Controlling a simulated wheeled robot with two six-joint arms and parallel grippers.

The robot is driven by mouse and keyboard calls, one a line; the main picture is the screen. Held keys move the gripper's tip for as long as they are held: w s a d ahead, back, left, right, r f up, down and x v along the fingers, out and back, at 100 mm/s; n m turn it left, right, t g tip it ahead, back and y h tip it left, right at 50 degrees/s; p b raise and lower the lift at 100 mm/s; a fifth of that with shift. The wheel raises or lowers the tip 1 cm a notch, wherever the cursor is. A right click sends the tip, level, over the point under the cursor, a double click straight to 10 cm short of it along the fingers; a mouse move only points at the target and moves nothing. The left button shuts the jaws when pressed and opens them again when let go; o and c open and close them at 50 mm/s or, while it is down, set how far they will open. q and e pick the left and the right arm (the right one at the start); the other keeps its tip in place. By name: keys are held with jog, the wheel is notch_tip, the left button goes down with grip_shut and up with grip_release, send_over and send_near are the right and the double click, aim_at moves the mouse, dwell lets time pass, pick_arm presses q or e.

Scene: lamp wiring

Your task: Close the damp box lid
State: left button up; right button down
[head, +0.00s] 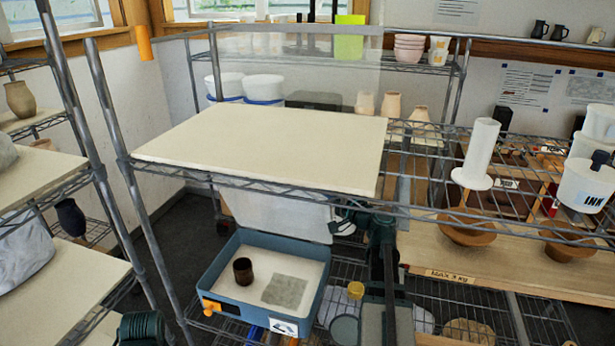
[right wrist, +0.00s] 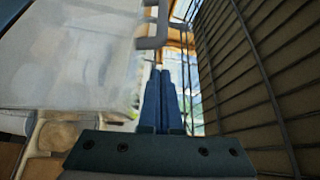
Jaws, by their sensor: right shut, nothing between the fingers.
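The damp box (head: 225,278) is a blue-teal box on the wire shelf below the cream board, with an orange latch (head: 210,306) at its front left. Its pale, translucent lid (head: 280,215) stands raised at the back, partly hidden by the board. A dark brown cup (head: 243,271) and a grey square patch (head: 285,291) are inside the box. My right gripper (right wrist: 160,74) is shut and empty. In the right wrist view, a large pale translucent panel (right wrist: 70,55), seemingly the lid, is left of its fingers; contact cannot be told. My left gripper's fingers are not visible.
The cream board (head: 265,145) overhangs the back of the box. A jar with a yellow lid (head: 355,290) and other containers stand right of the box. A wooden shelf board (head: 480,262) is further right. A wire rack (right wrist: 255,70) is close right of my right gripper.

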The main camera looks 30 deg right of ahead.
jog(key=w, duration=0.3)
jog(key=w+a, duration=0.1)
jog(key=w, duration=0.5)
jog(key=shift+a+r+p, duration=0.3)
jog(key=shift+a+r, duration=0.05)
